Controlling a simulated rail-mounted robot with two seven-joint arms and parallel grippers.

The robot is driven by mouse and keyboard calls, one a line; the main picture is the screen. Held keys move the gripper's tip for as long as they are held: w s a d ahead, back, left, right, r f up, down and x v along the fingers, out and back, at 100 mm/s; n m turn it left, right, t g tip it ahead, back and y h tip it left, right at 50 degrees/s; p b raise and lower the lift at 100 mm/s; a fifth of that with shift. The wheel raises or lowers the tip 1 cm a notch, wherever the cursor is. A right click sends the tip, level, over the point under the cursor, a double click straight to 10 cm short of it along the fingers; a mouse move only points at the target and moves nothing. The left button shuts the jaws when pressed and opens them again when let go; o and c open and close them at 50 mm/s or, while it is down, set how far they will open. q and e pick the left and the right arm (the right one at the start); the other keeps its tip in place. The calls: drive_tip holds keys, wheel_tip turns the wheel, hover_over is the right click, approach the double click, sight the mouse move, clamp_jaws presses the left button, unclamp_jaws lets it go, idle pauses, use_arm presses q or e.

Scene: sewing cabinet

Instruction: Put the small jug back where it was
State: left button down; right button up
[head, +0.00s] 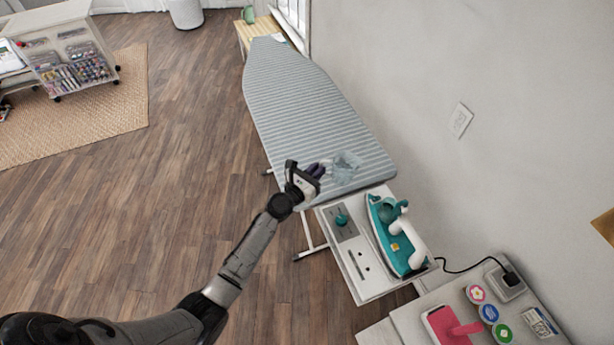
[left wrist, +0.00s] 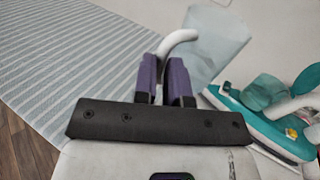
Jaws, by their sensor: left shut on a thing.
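The small jug (head: 346,167) is clear and pale blue, with a white handle. My left gripper (head: 318,170) is shut on the jug's handle and holds it over the near end of the striped ironing board, by the small iron stand. In the left wrist view the jug's translucent body (left wrist: 215,40) is beyond the purple fingers of the left gripper (left wrist: 178,80), with the white handle (left wrist: 178,40) between them. Whether the jug touches the board I cannot tell. My right gripper is not in view.
The ironing board (head: 300,100) is otherwise bare. A teal iron (head: 397,240) stands on a white stand (head: 365,285) beside its near end. A cord runs to a side table (head: 440,295) holding a pink object and several round patches. A wall borders the right.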

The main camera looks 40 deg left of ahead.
use_arm(q)
drive_tip(key=shift+n+y, duration=0.4)
drive_tip(key=shift+y, duration=0.1)
drive_tip(key=a+f+b, duration=0.2)
drive_tip(key=a, duration=0.1)
drive_tip(key=a+f+b, duration=0.2)
drive_tip(key=a+b, duration=0.1)
drive_tip(key=a, duration=0.1)
drive_tip(key=a+f+b, duration=0.2)
drive_tip(key=a+b, duration=0.1)
drive_tip(key=a, duration=0.1)
drive_tip(key=shift+w, duration=0.25)
drive_tip(key=shift+a+f+b, duration=0.25)
drive_tip(key=shift+a+b, duration=0.4)
drive_tip(key=shift+a, duration=0.1)
drive_tip(key=shift+f+b, duration=1.7)
drive_tip(key=shift+f, duration=0.3)
drive_tip(key=shift+f, duration=0.15)
drive_tip(key=c, duration=1.2)
unclamp_jaws()
drive_tip(key=shift+o, duration=0.2)
